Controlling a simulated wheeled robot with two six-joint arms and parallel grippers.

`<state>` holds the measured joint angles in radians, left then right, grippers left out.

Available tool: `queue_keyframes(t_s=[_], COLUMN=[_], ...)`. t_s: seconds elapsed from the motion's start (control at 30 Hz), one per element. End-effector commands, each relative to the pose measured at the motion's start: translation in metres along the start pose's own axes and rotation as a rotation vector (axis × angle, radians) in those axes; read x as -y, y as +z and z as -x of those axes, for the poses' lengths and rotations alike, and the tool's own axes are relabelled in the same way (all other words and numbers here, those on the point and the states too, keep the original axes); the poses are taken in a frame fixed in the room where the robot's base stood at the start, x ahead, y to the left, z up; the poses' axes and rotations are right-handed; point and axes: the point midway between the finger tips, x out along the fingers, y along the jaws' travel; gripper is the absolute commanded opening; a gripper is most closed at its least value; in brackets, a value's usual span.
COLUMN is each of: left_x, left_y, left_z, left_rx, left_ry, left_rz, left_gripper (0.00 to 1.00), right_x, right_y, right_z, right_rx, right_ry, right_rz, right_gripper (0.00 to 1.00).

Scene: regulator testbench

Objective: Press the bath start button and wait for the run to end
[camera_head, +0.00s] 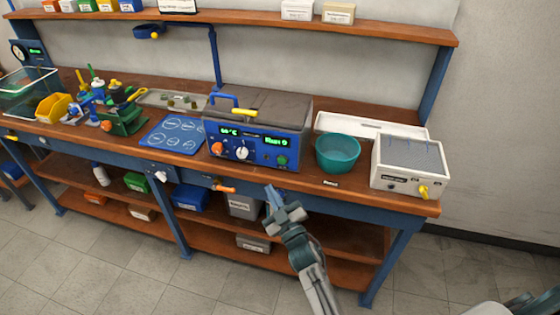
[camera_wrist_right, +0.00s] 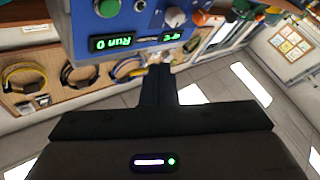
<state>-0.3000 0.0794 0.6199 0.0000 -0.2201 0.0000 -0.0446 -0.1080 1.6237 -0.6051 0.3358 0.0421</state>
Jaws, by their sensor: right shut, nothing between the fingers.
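The bath (camera_head: 258,141) is a blue box with a dark lid on the workbench, with a blue handle and a yellow handle on top. Its front has two green-lit displays; the right one (camera_wrist_right: 112,42) reads "Run 0" upside down in the right wrist view. The green start button (camera_head: 282,161) sits at the lower right of the panel and also shows in the right wrist view (camera_wrist_right: 108,8). My right gripper (camera_head: 270,190) is shut and empty, in front of and below the button, apart from it. Its fingers (camera_wrist_right: 160,72) point toward the panel. My left gripper is not in view.
A teal bowl (camera_head: 338,153) and a white device with a yellow knob (camera_head: 410,165) stand right of the bath. A blue mat (camera_head: 173,133) with printed circles lies left of it. An orange handle (camera_head: 225,188) sticks out below the bench edge.

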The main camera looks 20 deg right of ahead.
Motion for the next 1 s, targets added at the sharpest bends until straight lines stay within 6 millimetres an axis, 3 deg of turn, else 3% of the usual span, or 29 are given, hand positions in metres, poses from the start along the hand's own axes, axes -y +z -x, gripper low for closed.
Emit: queue_keyframes(t_s=[0.33, 0.8, 1.0], left_x=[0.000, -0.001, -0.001], left_y=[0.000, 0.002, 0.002], left_z=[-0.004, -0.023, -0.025], left_rx=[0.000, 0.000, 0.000], left_ry=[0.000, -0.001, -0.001], left_rz=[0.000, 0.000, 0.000], left_gripper=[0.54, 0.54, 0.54], right_x=[-0.004, -0.035, -0.043], right_y=[0.006, 0.038, 0.045], right_z=[-0.006, -0.050, -0.059], right_rx=[-0.001, 0.001, 0.002], right_ry=[-0.001, -0.001, -0.001], right_rz=[0.002, 0.000, 0.000], right_gripper=[0.00, 0.00, 0.00])
